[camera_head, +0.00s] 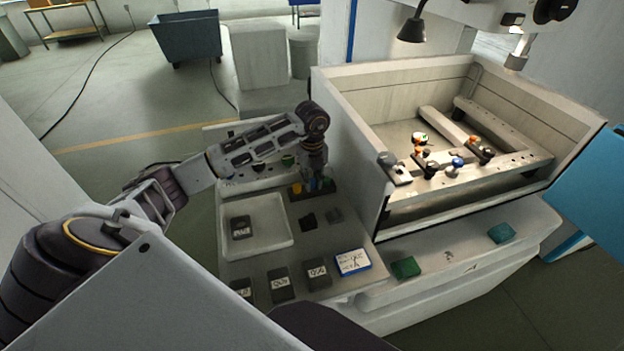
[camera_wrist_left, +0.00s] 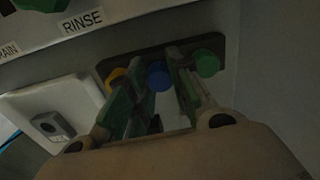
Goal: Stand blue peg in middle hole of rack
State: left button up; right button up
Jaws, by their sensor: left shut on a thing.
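The dark rack (camera_head: 302,196) stands on the bench against the machine tank; it also shows in the left wrist view (camera_wrist_left: 117,64). A yellow peg (camera_wrist_left: 117,80) is at its left and a green peg (camera_wrist_left: 207,64) at its right. The blue peg (camera_wrist_left: 158,75) is between them, in line with the rack's middle. My left gripper (camera_head: 314,180) points down over the rack, its fingers shut on the blue peg (camera_head: 312,185). The peg's lower end is hidden, so I cannot tell how deep it sits. My right gripper is not in view.
The machine tank (camera_head: 352,122) rises close to the right of the rack. A white tray (camera_head: 284,238) holding a dark block lies in front-left. Several labelled dark blocks (camera_head: 281,285) and a blue-edged card (camera_head: 352,262) lie along the front. A RINSE label (camera_wrist_left: 82,22) is near the rack.

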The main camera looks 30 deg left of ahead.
pick_arm(q)
jog(key=o, duration=1)
jog(key=shift+c, duration=0.2)
jog(key=shift+r, duration=0.2)
notch_tip(320, 180, up, 12)
jog(key=shift+f, duration=0.2)
dwell(1.1)
